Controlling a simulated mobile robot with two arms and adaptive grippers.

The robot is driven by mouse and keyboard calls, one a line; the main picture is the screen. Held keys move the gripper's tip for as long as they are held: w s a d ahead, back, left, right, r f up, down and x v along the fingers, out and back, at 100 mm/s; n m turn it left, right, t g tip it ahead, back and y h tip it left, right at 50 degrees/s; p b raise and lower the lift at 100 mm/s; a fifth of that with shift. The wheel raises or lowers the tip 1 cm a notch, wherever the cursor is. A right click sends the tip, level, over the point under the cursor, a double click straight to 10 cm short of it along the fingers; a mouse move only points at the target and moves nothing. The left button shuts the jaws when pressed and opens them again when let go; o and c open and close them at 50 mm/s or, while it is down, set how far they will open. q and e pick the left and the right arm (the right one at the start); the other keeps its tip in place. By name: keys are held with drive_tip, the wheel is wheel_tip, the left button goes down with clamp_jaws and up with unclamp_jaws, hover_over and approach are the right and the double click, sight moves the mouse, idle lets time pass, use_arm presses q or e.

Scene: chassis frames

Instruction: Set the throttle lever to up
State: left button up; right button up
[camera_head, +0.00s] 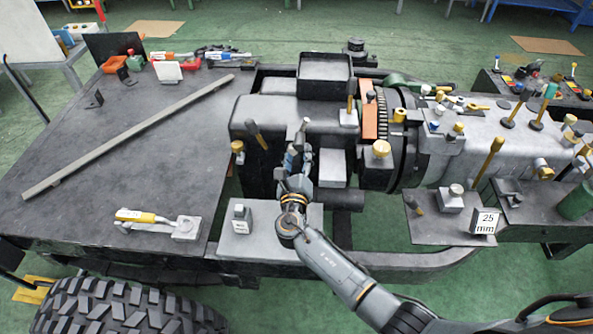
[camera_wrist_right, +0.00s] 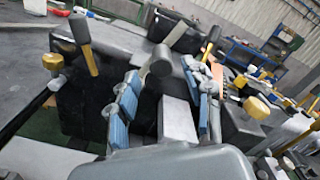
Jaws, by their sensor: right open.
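A lever with a grey-brown rounded knob (camera_wrist_right: 160,61) stands between the fingers of my open right gripper (camera_wrist_right: 165,103) in the wrist view, with gaps on both sides. I cannot tell from a label whether it is the throttle lever. In the head view its pale tip (camera_head: 305,123) shows just beyond my right gripper (camera_head: 297,155), in front of the dark engine block (camera_head: 244,112). The gripper hides the lower part of the lever. My left gripper is not in view.
A dark-handled lever (camera_head: 256,134) and a yellow knob (camera_head: 237,147) stand to the left. A yellow-handled lever (camera_head: 350,97) and a gold knob (camera_head: 381,148) stand to the right. A small block (camera_head: 242,213) sits on the near plate. A long bar (camera_head: 130,135) lies on the dark deck.

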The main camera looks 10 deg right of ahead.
drive_tip(key=v, duration=0.6)
drive_tip(key=shift+s, duration=0.2)
